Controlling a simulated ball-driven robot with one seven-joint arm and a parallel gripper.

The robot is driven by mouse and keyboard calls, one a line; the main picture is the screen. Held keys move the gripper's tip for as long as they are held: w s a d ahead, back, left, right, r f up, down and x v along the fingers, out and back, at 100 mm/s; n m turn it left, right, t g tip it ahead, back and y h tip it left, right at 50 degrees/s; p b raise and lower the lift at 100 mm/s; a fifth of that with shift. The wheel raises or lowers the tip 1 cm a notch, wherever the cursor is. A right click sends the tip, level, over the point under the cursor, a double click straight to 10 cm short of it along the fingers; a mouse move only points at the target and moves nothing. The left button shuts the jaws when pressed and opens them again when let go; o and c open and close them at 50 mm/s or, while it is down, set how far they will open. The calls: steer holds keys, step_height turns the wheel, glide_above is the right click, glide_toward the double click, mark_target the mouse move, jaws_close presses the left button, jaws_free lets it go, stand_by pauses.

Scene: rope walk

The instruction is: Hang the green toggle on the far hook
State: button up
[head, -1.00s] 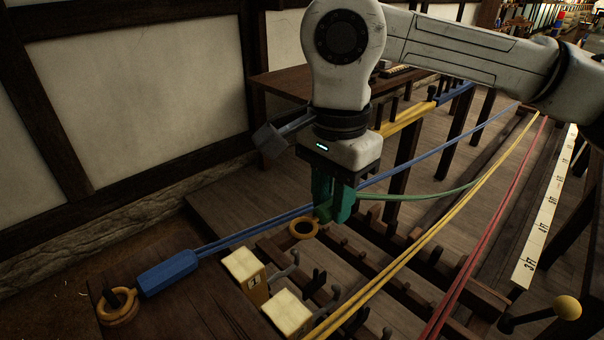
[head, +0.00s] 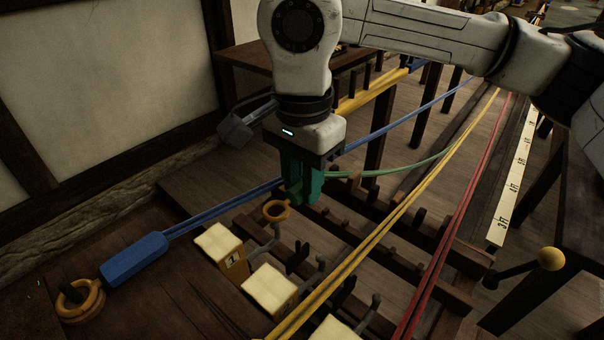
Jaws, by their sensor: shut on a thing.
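My gripper (head: 300,190) points down in the middle of the head view, shut on the green toggle (head: 311,184). The fingers cover much of the toggle. A tan ring (head: 277,211) shows at its lower left end, in the air with nothing seen through it. The green rope (head: 405,170) runs from the toggle to the right and back, sagging. Several grey hooks stand below and to the right, among them one near the ring (head: 270,240) and one farther forward (head: 373,303). I cannot tell which is the far hook.
A blue toggle (head: 135,258) lies at the left, its ring (head: 82,300) around a dark peg. Cream-topped blocks (head: 218,242) stand near the hooks. Taut blue, yellow (head: 395,219) and red (head: 462,210) ropes run back. A yellow-knobbed lever (head: 551,259) is at the right.

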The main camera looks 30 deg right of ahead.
steer(key=shift+f+b, duration=1.5)
steer(key=shift+f, duration=0.45)
steer(key=shift+f, duration=0.1)
steer(key=o, duration=1)
steer(key=shift+c, duration=0.2)
steer(key=shift+r+p, duration=2.35)
steer(key=shift+r, duration=1.7)
